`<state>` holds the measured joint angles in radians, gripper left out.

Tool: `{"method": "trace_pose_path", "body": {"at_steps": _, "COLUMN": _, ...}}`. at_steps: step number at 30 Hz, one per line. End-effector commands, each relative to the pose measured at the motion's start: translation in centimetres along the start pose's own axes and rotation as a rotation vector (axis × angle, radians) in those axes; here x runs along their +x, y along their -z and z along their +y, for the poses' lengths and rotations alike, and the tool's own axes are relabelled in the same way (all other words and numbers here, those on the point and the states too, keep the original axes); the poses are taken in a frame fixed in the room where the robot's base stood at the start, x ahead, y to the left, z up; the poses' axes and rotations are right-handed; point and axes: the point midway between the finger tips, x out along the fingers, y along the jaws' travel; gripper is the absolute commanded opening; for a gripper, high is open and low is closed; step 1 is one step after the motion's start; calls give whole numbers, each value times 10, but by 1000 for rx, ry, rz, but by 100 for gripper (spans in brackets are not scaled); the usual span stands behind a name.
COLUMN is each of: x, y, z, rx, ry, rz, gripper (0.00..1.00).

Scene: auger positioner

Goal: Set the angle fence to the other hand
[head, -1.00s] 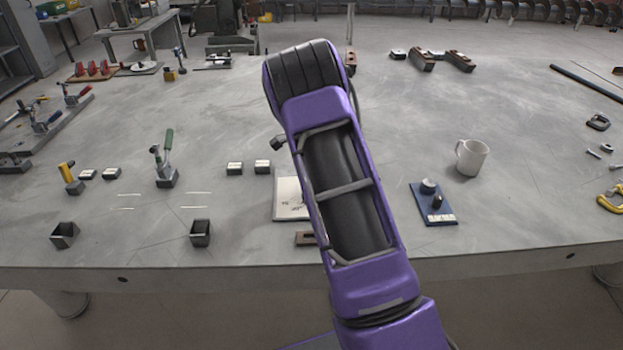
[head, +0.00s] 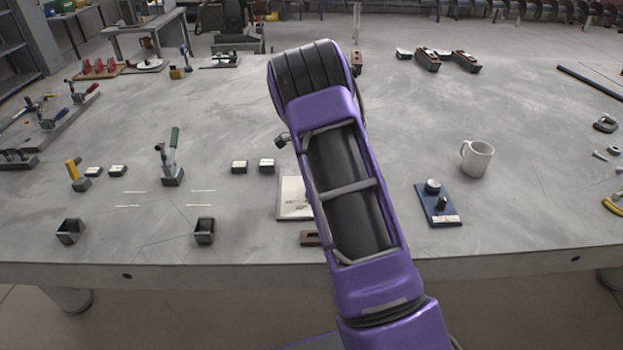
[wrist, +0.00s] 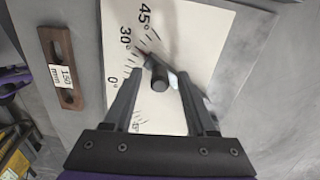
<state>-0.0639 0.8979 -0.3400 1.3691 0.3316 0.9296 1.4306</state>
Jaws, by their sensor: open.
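A pale angle plate (wrist: 225,45) fills the middle of the wrist view, with black tick marks and numbers reading 0°, 30° and 45°. A dark upright pin (wrist: 159,80) stands on it, with a thin dark pointer beside it near the ticks between 30° and 45°. My gripper (wrist: 160,74) is open, one finger on each side of the pin; whether either finger touches it I cannot tell. In the head view only the left part of the plate (head: 292,197) shows; my arm hides the rest, and my gripper is hidden there too.
A brown slotted bar labelled 150 mm (wrist: 60,72) lies left of the plate.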

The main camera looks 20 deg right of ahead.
Motion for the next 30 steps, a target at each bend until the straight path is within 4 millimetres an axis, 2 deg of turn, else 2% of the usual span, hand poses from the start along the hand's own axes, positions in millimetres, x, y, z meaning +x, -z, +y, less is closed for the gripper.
{"method": "trace_pose_path", "body": {"at_steps": 4, "x": -7, "y": 0, "z": 0, "rx": 0, "ry": 1, "rz": 0, "gripper": 57}}
{"method": "trace_pose_path", "body": {"at_steps": 7, "x": -21, "y": 0, "z": 0, "rx": -1, "ry": 2, "rz": 0, "gripper": 57}}
{"method": "trace_pose_path", "body": {"at_steps": 21, "x": -133, "y": 0, "z": -1, "rx": -1, "ry": 4, "rz": 0, "gripper": 57}}
{"method": "trace_pose_path", "body": {"at_steps": 27, "x": -163, "y": 0, "z": -1, "rx": 0, "ry": 2, "rz": 0, "gripper": 57}}
{"method": "trace_pose_path", "body": {"at_steps": 30, "x": -171, "y": 0, "z": 0, "rx": 1, "ry": 1, "rz": 0, "gripper": 57}}
